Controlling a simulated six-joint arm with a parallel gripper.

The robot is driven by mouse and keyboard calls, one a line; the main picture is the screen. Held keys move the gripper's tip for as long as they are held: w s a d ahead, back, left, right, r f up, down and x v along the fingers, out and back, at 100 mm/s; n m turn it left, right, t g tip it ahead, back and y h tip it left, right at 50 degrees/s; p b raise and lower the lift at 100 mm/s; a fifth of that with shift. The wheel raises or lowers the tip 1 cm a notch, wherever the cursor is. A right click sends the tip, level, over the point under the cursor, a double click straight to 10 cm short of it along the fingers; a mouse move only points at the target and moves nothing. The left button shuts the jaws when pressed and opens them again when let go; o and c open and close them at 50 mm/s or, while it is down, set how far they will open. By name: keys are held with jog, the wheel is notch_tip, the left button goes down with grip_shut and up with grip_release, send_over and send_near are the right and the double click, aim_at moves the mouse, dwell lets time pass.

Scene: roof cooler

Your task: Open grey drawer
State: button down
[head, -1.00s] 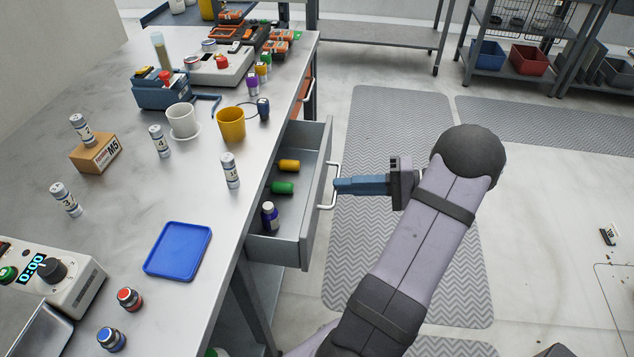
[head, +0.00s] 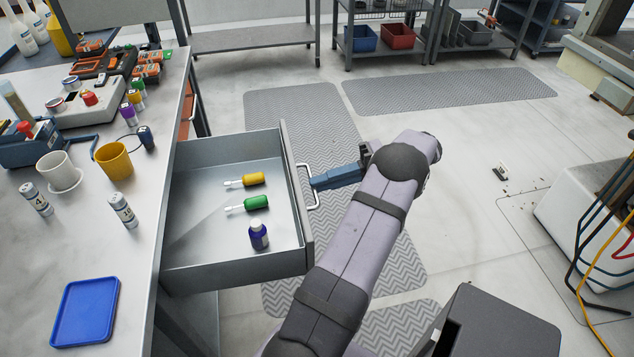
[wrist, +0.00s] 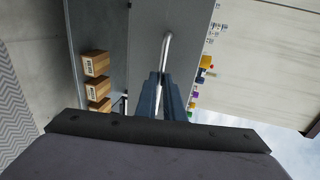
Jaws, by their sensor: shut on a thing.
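The grey drawer (head: 190,258) is pulled far out from under the steel workbench (head: 132,225) in the head view. A pale bar handle (head: 302,170) is on the drawer's front panel. My gripper (head: 315,182) is at the handle, its blue fingers shut on it. In the wrist view the fingers (wrist: 162,80) close around the handle bar (wrist: 166,50) in front of the grey drawer front (wrist: 148,30).
The bench top carries a blue tray (head: 85,312), a yellow cup (head: 114,161), a white cup (head: 58,172) and labelled cylinders (head: 123,210). Grey floor mats (head: 285,105) lie beyond the drawer. A dark box (head: 500,325) stands at lower right.

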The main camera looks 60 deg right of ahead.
jog(key=c, duration=1.9)
grip_release()
jog(key=shift+o, duration=0.2)
jog(key=shift+d+r+p, duration=0.1)
jog(key=shift+r+p, duration=0.05)
jog(key=shift+p, duration=0.25)
jog(key=p+v, duration=0.2)
jog(key=p, duration=0.5)
jog(key=shift+d+r, duration=0.1)
jog(key=shift+r, duration=0.15)
jog(key=p, duration=0.3)
jog(key=shift+s+d+p, duration=0.15)
jog(key=shift+s+p, duration=0.15)
notch_tip(320, 180, up, 6)
jog(key=p, duration=0.6)
jog(key=shift+r, duration=0.2)
